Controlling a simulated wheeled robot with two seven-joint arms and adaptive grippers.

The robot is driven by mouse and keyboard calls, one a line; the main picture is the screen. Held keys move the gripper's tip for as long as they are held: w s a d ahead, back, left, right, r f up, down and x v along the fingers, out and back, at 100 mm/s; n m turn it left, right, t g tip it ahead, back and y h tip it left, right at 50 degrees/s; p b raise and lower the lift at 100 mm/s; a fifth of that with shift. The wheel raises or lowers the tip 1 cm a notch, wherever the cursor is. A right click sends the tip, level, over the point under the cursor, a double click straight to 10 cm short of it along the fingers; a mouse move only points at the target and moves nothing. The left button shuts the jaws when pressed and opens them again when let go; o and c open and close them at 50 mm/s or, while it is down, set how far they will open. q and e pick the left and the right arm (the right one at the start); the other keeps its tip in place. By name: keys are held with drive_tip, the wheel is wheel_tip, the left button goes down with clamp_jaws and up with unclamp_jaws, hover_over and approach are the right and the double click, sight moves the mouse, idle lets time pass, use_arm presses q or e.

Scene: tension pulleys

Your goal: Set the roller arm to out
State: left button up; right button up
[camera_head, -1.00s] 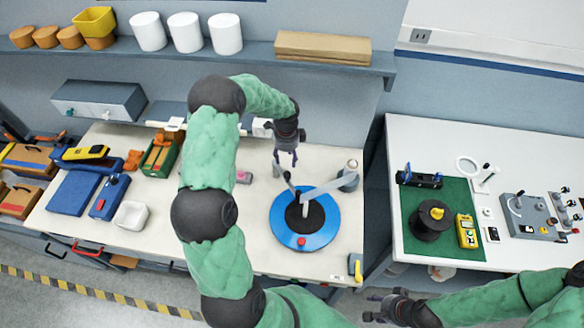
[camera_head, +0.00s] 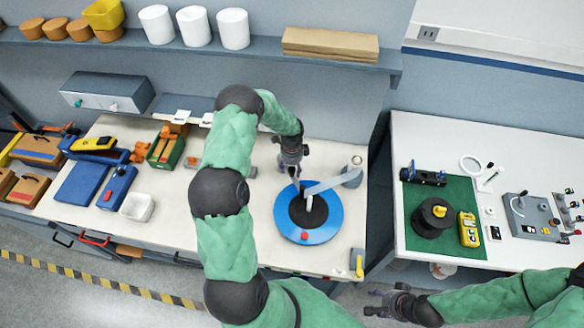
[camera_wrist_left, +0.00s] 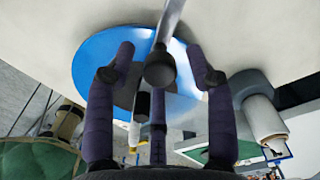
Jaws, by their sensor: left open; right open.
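A round blue device (camera_head: 287,228) with a black centre sits on the left bench's right side. My left gripper (camera_head: 295,178) is open just behind the disc's back edge, pointing down. In the left wrist view, a metal rod ending in a dark knob (camera_wrist_left: 160,70) lies between the open fingers (camera_wrist_left: 160,75), with the blue disc (camera_wrist_left: 92,62) beyond; contact cannot be told. In the head view the knob is hidden by the gripper. My right gripper (camera_head: 376,303) is open at the bottom, away from the device.
A white bin (camera_head: 137,207), blue boxes (camera_head: 118,187) and a green crate (camera_head: 166,150) stand left on the bench. A shelf (camera_head: 250,55) runs behind. The right bench (camera_head: 400,140) holds a green mat (camera_head: 458,195) with a black spool (camera_head: 432,219).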

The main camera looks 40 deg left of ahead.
use_arm(q)
clamp_jaws()
drive_tip(key=shift+w+d+f+n+b, duration=0.2)
drive_tip(key=shift+w+n+b, duration=0.3)
drive_tip(key=shift+b, duration=0.35)
drive_tip(key=w+n+b, duration=0.8)
drive_tip(key=n+b, duration=0.1)
drive_tip(key=b, duration=0.1)
drive_tip(key=shift+w+a+r+n, duration=0.2)
drive_tip(key=shift+a+n, duration=0.2)
